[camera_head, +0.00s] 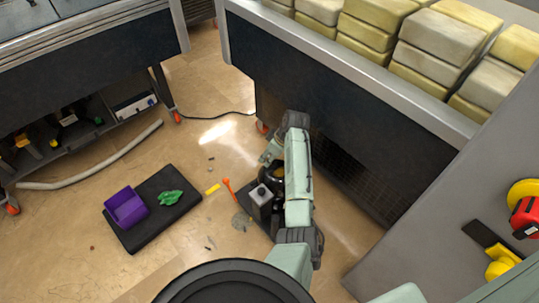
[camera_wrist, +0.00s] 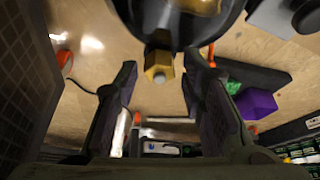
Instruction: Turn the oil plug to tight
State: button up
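The oil plug (camera_wrist: 158,68) is a brass hex head on the lower side of the dark, rounded vacuum pump (camera_wrist: 190,20) in the wrist view. My gripper (camera_wrist: 160,74) is open, with one dark finger on each side of the plug's position. A visible gap separates the plug from both fingers. I cannot tell how far the plug lies between the fingertips in depth. In the head view the pump (camera_head: 261,194) stands on the floor, partly hidden by my arm. The plug is hidden there, and my gripper (camera_head: 268,153) shows only small beside the pump.
A black mat (camera_head: 165,222) on the floor holds a purple bin (camera_head: 126,207) and a green cloth (camera_head: 170,198). An orange tool (camera_head: 229,189) and a yellow piece (camera_head: 212,189) lie left of the pump. A large dark-sided bench (camera_head: 345,150) stands close on the right.

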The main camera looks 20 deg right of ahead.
grip_shut()
jog(key=shift+r+m+p, duration=0.15)
jog(key=shift+m+p, duration=0.15)
jog(key=shift+p, duration=0.15)
jog(key=m+p, duration=0.1)
jog(key=m+h+p, duration=0.1)
jog(key=p, duration=0.1)
jog(key=shift+s+a+r+m+t, duration=0.1)
jog(key=shift+a+m+t, duration=0.05)
jog(key=shift+m+t, duration=0.15)
jog(key=m+h+p, duration=0.1)
jog(key=m+p, duration=0.3)
jog(key=shift+a+h, duration=0.1)
jog(key=shift+h, duration=0.3)
jog(key=m+h+p, duration=0.1)
jog(key=m, duration=0.2)
jog(key=m+h+p, duration=0.1)
jog(key=m, duration=0.2)
jog(key=shift+a, duration=0.15)
jog(key=m, duration=0.1)
jog(key=m+g+h, duration=0.1)
jog(key=m, duration=0.3)
jog(key=shift+f+h, duration=0.25)
jog(key=shift+h, duration=0.15)
jog(key=shift+m, duration=0.3)
jog(key=shift+g, duration=0.3)
